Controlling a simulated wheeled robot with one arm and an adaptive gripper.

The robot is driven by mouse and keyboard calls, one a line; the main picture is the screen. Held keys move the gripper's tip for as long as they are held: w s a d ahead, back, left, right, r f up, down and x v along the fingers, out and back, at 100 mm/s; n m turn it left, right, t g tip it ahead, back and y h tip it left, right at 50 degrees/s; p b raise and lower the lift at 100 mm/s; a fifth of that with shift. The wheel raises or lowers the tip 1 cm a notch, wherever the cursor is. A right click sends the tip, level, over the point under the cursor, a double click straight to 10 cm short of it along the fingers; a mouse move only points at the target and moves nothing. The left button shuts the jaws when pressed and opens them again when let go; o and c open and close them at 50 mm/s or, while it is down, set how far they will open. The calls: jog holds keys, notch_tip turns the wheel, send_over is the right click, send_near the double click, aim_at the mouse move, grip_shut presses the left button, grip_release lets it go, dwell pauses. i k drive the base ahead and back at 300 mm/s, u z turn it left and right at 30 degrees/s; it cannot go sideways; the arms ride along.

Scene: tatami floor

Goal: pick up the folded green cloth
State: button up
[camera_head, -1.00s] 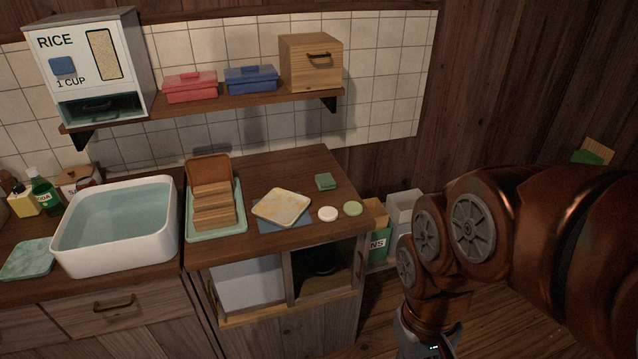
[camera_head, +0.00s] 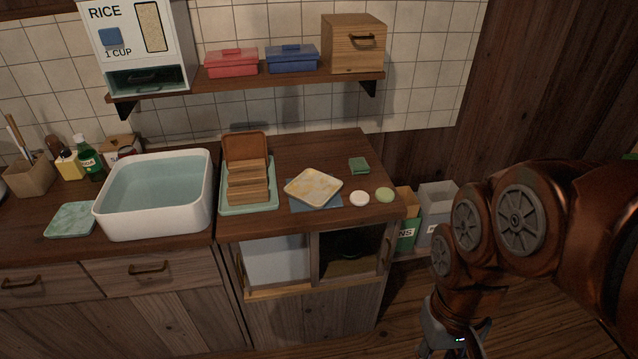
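A small, dark green folded piece (camera_head: 359,165), which looks like the folded green cloth, lies on the wooden counter towards its back right. A flat, pale green patterned square (camera_head: 70,219) lies at the left of the white basin; I cannot tell for sure whether it is cloth too. My gripper (camera_head: 453,351) hangs low at the bottom edge, in front of and right of the cabinet, well apart from both. Its fingertips are cut off by the frame, so its opening does not show. Nothing is seen in it.
Near the small green piece lie a patterned square on a blue mat (camera_head: 325,205), a white disc (camera_head: 359,198) and a green disc (camera_head: 384,195). A tray (camera_head: 232,208) holds brown slabs. A white basin (camera_head: 154,228) stands left. A shelf (camera_head: 290,80) hangs above. Bins (camera_head: 437,213) stand right.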

aim_at(358, 165)
jog(key=z, duration=1)
jog(key=i, duration=1.5)
jog(key=u, duration=3.1)
